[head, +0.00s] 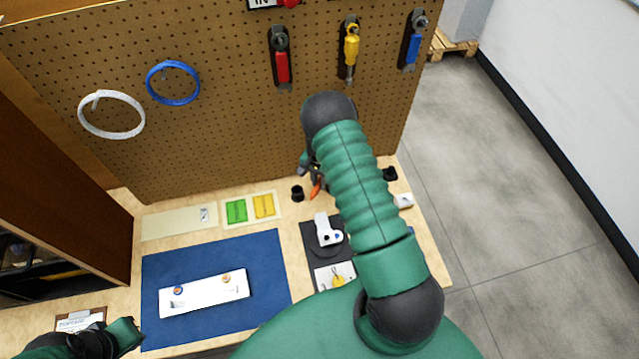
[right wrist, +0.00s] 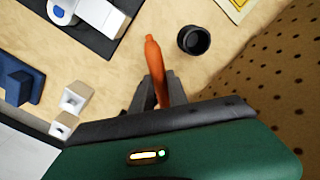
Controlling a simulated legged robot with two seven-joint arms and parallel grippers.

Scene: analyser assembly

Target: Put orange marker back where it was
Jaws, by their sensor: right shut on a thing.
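The orange marker (head: 316,187) is at the back right of the wooden table, in front of the pegboard, partly hidden by my right arm in the head view. In the right wrist view my right gripper (right wrist: 158,92) is shut on the orange marker (right wrist: 154,55), whose tip points away from the gripper. A round black cup (right wrist: 194,40) stands beside the marker, apart from it; it also shows in the head view (head: 297,193). My left gripper (head: 122,338) is only partly in view at the lower left, and its jaws cannot be made out.
A blue mat (head: 265,265) with a white device (head: 205,292) lies at the front left. A black mat (head: 309,234) holds a white instrument (head: 325,230). The pegboard (head: 220,120) with hanging tools closes the back.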

